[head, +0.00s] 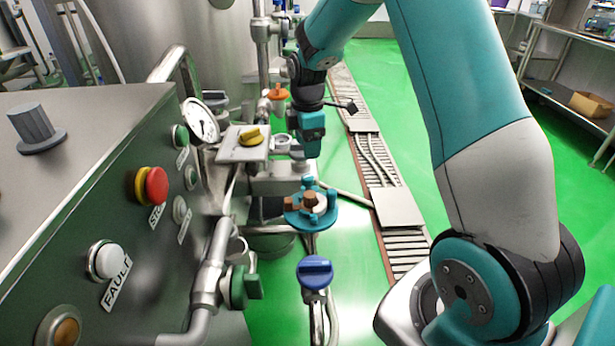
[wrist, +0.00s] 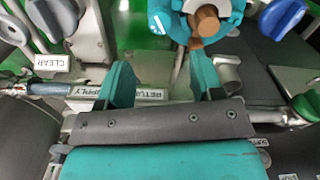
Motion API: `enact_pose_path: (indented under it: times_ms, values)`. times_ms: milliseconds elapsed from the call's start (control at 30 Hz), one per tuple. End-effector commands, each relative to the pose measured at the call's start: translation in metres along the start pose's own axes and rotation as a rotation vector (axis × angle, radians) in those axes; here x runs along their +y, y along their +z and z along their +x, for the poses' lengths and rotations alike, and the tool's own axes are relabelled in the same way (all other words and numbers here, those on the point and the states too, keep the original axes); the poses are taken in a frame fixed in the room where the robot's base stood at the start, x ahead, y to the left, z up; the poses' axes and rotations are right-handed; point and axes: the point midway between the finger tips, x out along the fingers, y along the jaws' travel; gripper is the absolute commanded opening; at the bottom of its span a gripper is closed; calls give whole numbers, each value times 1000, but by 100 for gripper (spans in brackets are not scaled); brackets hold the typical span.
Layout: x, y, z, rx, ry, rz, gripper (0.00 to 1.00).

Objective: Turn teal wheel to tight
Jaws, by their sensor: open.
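The teal wheel (head: 327,217) stands on the pipework in the middle of the head view. It has raised teal lugs and a brown hub with a brown block at its side. In the wrist view the teal wheel (wrist: 161,20) is cut off by the top edge, with a white mark on its rim. My gripper (wrist: 162,80) is open and empty, its two teal fingers apart below the wheel in that picture and not touching it. In the head view my gripper (head: 312,150) is above and behind the wheel; its fingertips are hard to make out.
A blue knob (head: 315,270) stands in front of the wheel and a green handle (head: 245,287) to its front left.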

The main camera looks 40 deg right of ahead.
Motion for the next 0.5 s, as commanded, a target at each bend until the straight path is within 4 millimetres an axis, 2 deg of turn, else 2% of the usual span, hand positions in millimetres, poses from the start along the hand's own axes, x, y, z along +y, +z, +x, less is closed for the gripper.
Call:
enact_pose_path:
  times_ms: [33, 200, 333, 500]
  values:
    - [-1, 0, 15, 0, -5, 0, 60]
    - [-1, 0, 52, 0, -4, 0, 60]
    - [-1, 0, 74, 0, -3, 0, 60]
    - [0, 0, 91, 0, -1, 0, 60]
